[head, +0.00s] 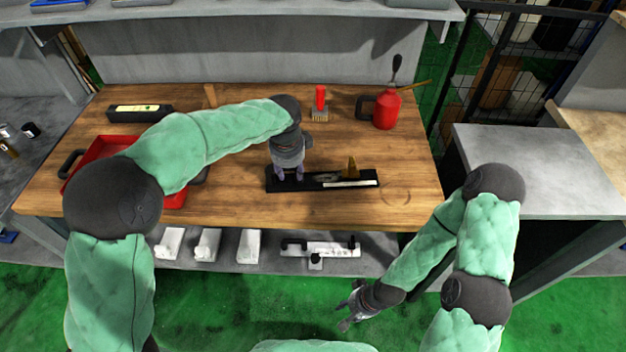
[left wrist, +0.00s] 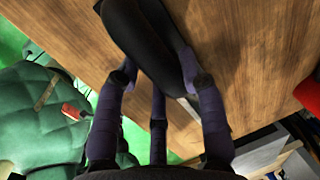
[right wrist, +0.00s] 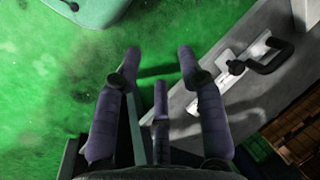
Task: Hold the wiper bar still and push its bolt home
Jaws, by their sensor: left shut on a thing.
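The wiper bar (head: 308,186) is a long black bar lying on the wooden bench top near its front edge. My left gripper (head: 288,176) is above its left end and shut on it. In the left wrist view the black bar (left wrist: 140,35) runs between my left fingers (left wrist: 155,80). A brass-coloured upright piece (head: 351,168) and a pale strip (head: 350,183) show at the bar's right part. I cannot tell which part is the bolt. My right gripper (head: 354,308) is open and empty, low in front of the bench; its fingers (right wrist: 160,70) are spread over the green floor.
A red oil can (head: 387,110), a red-handled brush (head: 320,105) and a black case (head: 140,112) stand toward the back of the bench (head: 240,210). A red tray (head: 105,150) is at left. White parts (head: 320,249) lie on the lower shelf. Bench right of the bar is clear.

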